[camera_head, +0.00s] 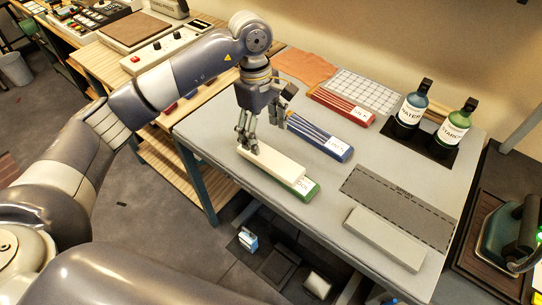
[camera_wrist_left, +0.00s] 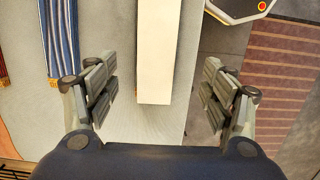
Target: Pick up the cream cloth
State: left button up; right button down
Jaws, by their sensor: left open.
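In the left wrist view the cloth (camera_wrist_left: 157,50) is a pale bar running down from the top edge. My left gripper (camera_head: 248,143) is over the cloth's far left end, pointing down. In the left wrist view its fingers (camera_wrist_left: 164,85) are spread wide, one on each side of the cloth's end, with gaps on both sides. My right gripper is in neither view.
A blue labelled tray (camera_head: 320,140) and a red labelled tray (camera_head: 341,105) with striped cloths lie behind. Two dark bottles (camera_head: 411,108) stand at the back right. A dark grey mat (camera_head: 400,206) and a light grey block (camera_head: 385,238) lie at the right.

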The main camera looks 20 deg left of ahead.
aim_at(270, 157)
pick_arm(q)
jog(key=f, duration=0.3)
jog(key=shift+d+p, duration=0.2)
jog(key=shift+p, duration=0.1)
jog(key=f, duration=0.1)
jog(key=f+p, duration=0.1)
jog(key=f, duration=0.1)
jog(key=f+p, duration=0.1)
jog(key=shift+d+f, duration=0.35)
jog(key=shift+d, duration=0.05)
jog(key=shift+f, duration=0.3)
jog(key=c, duration=1.1)
jog(key=shift+c, duration=0.6)
jog(key=shift+w+r, duration=0.1)
jog(key=shift+r, duration=0.05)
